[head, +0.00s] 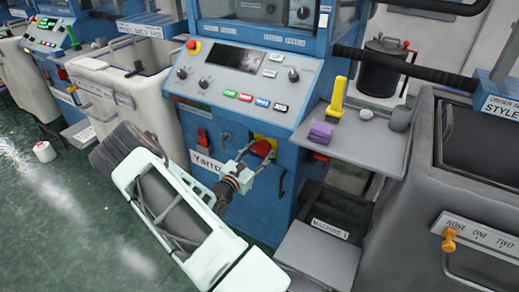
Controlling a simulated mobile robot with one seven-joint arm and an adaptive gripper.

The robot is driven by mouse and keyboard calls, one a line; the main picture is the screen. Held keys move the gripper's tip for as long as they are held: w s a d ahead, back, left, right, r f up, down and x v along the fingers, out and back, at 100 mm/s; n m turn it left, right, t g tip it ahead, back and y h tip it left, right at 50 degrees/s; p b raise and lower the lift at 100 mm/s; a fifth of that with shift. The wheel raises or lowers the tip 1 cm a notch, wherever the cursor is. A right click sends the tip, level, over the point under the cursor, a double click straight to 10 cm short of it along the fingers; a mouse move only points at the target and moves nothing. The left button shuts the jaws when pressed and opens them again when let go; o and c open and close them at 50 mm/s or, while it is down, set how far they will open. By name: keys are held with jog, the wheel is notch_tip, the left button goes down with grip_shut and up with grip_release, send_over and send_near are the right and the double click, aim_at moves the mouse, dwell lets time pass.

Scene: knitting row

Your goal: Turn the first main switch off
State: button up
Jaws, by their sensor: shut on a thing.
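A red rotary main switch (262,147) on a yellow plate (272,155) sits on the lower front of the blue knitting machine (300,130). My gripper (256,156) reaches it from the lower left, and its fingers are shut on the red knob, one on each side. The fingers partly cover the knob and plate, and I cannot make out the knob's on or off position. A label reading "Yarro…" (205,162) is partly hidden behind my gripper.
A control panel (240,75) with buttons, knobs and a dark screen is above. A bin (130,75) stands left; a cone (45,151) is on the green floor.

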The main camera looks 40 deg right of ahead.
jog(key=shift+n, duration=0.6)
jog(key=shift+p, duration=0.3)
jog(key=o, duration=0.9)
jog(key=shift+a, duration=0.1)
jog(key=v, duration=1.2)
